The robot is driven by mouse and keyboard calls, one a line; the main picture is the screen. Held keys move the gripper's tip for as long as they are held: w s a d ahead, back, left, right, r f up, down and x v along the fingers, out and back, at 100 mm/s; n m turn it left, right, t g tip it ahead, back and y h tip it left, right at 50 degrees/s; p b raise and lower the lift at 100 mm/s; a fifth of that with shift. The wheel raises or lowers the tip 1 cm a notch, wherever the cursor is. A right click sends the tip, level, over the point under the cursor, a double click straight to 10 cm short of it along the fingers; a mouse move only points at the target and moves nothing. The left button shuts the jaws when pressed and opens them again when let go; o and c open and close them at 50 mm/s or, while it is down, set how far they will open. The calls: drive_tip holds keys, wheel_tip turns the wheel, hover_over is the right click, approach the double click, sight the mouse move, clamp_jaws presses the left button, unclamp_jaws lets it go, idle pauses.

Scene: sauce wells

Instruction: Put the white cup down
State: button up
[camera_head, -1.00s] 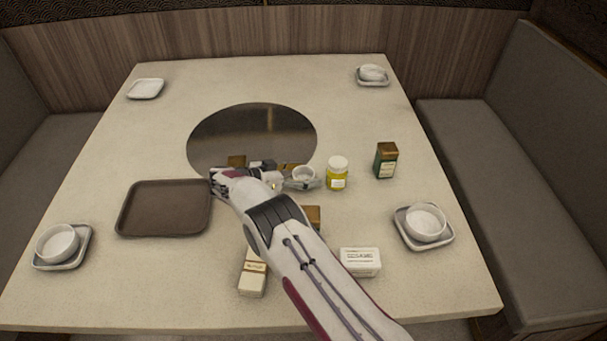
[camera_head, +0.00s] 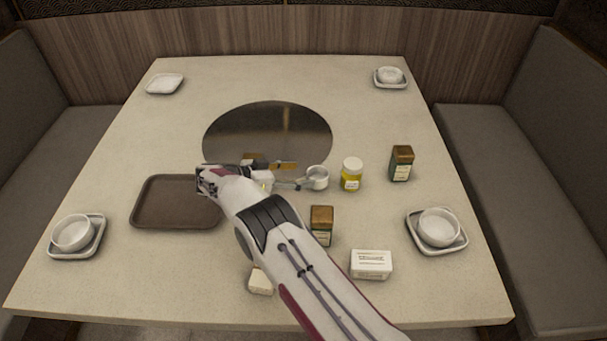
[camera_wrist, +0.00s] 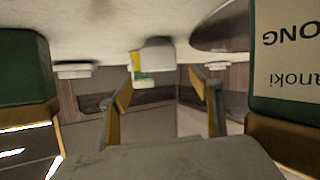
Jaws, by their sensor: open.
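The white cup (camera_head: 318,178) stands upright on the table, just right of the dark round plate's front edge. In the wrist view the cup (camera_wrist: 157,55) shows upside down, past and between the fingertips, its base against the tabletop. My gripper (camera_head: 295,184) reaches in low from the left, mostly behind my arm in the head view. Its two fingers (camera_wrist: 160,85) are spread and empty, with a small gap seeming to lie between them and the cup.
A yellow jar (camera_head: 351,176) stands close right of the cup. Green brown-topped containers stand at the right (camera_head: 401,163), in front (camera_head: 321,226) and behind my wrist (camera_head: 253,159). A brown tray (camera_head: 150,205) lies left. A white box (camera_head: 371,264) is in front.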

drive_tip(key=shift+r, duration=0.1)
idle(0.7)
